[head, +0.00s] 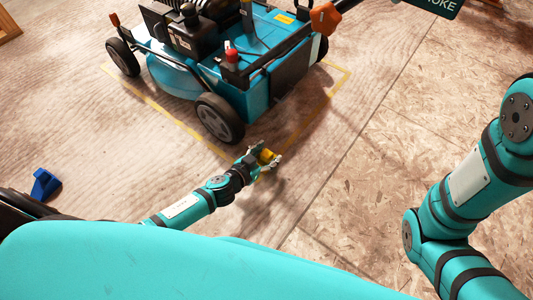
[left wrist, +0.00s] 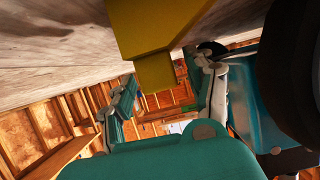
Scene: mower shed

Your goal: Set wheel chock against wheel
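A yellow wheel chock (head: 266,156) is between the fingertips of my left gripper (head: 266,162). The left gripper looks shut on it. In the left wrist view the yellow chock (left wrist: 152,30) fills the top middle, its narrow end between the two fingers (left wrist: 160,85); the contact on the right is hard to see. The teal mower's near rear wheel (head: 220,118) stands up and left of the chock, with bare floor between them. It seems to be the dark wheel at the right of the left wrist view (left wrist: 296,60). My right gripper is out of view.
The teal mower (head: 240,75) stands inside a yellow floor outline (head: 318,118). A blue wedge-shaped object (head: 44,184) lies on the floor at the far left. The floor to the right is clear apart from my right arm.

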